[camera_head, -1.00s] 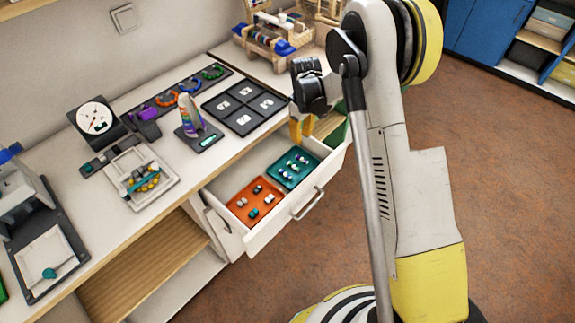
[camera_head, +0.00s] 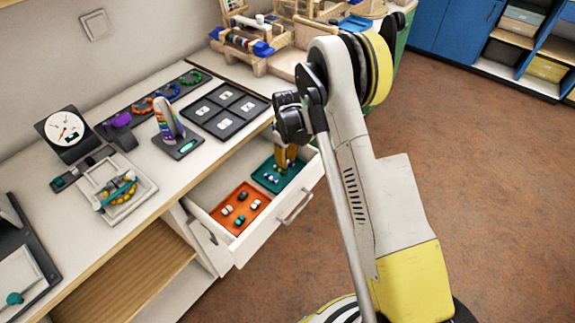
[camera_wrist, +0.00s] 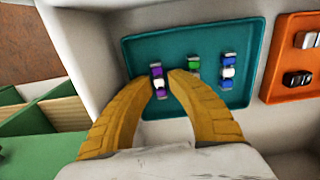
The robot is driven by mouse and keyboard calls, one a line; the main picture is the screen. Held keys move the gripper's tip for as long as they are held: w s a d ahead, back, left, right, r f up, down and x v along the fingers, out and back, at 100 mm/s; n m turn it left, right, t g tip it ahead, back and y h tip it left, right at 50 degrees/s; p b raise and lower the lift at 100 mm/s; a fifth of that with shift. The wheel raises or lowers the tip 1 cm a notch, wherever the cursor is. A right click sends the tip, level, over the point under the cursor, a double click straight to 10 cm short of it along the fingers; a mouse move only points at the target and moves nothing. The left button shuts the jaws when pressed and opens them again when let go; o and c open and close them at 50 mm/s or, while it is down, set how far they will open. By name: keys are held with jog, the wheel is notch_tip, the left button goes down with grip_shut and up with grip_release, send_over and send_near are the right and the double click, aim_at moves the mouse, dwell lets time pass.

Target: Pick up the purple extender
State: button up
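The purple extender (camera_wrist: 157,73) is a small piece with purple ends and a white middle, lying in the teal tray (camera_wrist: 150,38). In the wrist view it shows between the two yellow fingertips of my gripper (camera_wrist: 160,82). The fingers are apart by a little more than its width, and I see no clear contact. In the head view my gripper (camera_head: 284,160) points down over the teal tray (camera_head: 262,182) and hides part of it, the purple extender included.
A green piece (camera_wrist: 194,65) and a blue piece (camera_wrist: 227,70) lie to the right in the same tray. An orange tray (camera_head: 225,221) with several small pieces shares the open drawer (camera_head: 272,218). The drawer walls stand close around the gripper.

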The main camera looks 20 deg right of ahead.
grip_shut()
jog(key=shift+r, duration=0.1)
notch_tip(320, 180, up, 10)
jog(key=p, duration=0.4)
